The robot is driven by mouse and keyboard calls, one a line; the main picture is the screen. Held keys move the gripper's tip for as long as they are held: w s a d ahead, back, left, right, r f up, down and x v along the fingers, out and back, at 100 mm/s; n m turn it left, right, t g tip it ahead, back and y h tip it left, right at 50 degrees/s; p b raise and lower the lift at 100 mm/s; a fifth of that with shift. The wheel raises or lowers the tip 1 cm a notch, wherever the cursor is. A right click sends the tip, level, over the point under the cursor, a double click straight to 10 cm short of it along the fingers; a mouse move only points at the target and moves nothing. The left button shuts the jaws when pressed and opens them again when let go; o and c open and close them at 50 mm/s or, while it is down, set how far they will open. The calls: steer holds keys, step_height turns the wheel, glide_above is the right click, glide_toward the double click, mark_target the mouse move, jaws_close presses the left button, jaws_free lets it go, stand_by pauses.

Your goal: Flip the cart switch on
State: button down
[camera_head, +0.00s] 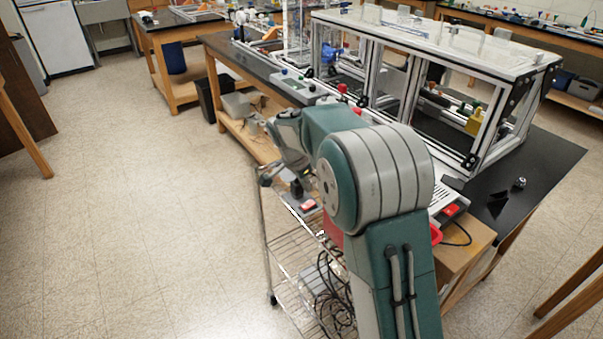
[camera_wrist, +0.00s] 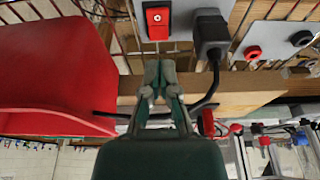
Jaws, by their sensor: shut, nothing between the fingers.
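The cart switch (camera_wrist: 157,20) is a red rocker in a black surround on a grey plate at the top of the wrist view. It also shows as a small red patch in the head view (camera_head: 308,205), on top of the wire cart (camera_head: 285,247). My gripper (camera_wrist: 160,72) is shut and empty. In the wrist view its fingertips are below the switch, with a visible gap between them. Which side of the rocker is pressed is too small to tell. In the head view my arm hides part of the cart.
A black plug (camera_wrist: 210,35) with a cable stands right beside the switch. A red bin (camera_wrist: 55,80) fills the left of the wrist view, and a wooden beam (camera_wrist: 250,88) crosses behind my gripper. The extrusion frame (camera_head: 430,45) stands on the bench. Open floor (camera_head: 130,200) lies left of the cart.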

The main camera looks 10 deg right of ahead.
mark_target(308, 204)
steer(key=shift+x, duration=2.75)
steer(key=shift+d+f, duration=0.1)
steer(key=shift+f, duration=0.1)
steer(key=shift+s+a+r, duration=0.15)
steer(key=shift+a, duration=0.25)
steer(key=shift+s+a+r, duration=0.15)
steer(key=shift+a, duration=0.2)
steer(key=shift+r, duration=0.1)
